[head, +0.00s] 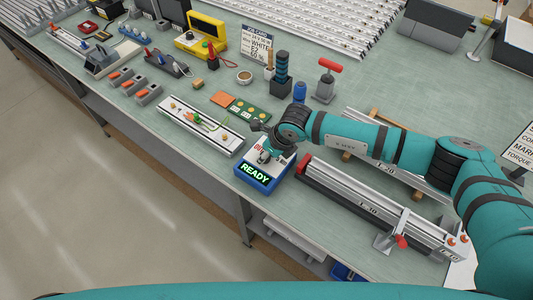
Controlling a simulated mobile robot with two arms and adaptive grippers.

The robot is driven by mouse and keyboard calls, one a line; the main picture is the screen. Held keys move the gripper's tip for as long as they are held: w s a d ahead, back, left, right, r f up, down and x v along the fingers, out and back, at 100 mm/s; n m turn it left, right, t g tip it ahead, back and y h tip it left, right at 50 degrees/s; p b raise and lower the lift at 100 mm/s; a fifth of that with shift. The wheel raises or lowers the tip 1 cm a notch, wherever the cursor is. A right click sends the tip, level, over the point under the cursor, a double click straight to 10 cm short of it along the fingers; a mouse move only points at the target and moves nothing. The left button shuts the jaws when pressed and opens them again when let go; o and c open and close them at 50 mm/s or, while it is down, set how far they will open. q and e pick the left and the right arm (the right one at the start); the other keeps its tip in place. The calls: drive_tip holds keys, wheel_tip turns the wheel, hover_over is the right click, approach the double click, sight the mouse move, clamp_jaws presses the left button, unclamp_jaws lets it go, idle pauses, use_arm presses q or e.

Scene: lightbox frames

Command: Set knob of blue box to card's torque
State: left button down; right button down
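The blue box (241,181) sits near the front edge of the table, with a lit green READY display (255,174) on its front. My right gripper (265,157) reaches in from the right and points down at the top of the box. It covers the knob, so the knob's setting is hidden, and I cannot tell whether the fingers touch it or are open or shut. A white card (522,148) at the right edge is cut off; the words MARK and TORQUE show, but no torque value is readable. My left gripper is out of view.
A white tray (225,142) with small parts lies left of the box. A long rail fixture (350,204) lies to its right. Another card (257,43) reads WHITE.

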drive_tip(key=m+b, duration=0.1)
drive_tip(key=m, duration=0.1)
drive_tip(key=m+t+h+b, duration=0.1)
drive_tip(key=m+b, duration=0.1)
drive_tip(key=shift+a+f, duration=0.15)
drive_tip(key=shift+f, duration=0.05)
drive_tip(key=m+h+b, duration=0.1)
drive_tip(key=m+b, duration=0.2)
drive_tip(key=shift+r+t, duration=0.1)
drive_tip(key=shift+t, duration=0.2)
drive_tip(key=shift+r+m+h+b, duration=0.1)
drive_tip(key=shift+m+h+b, duration=0.2)
drive_tip(key=shift+m+b, duration=0.4)
drive_tip(key=c, duration=1)
unclamp_jaws()
drive_tip(key=shift+s, duration=0.1)
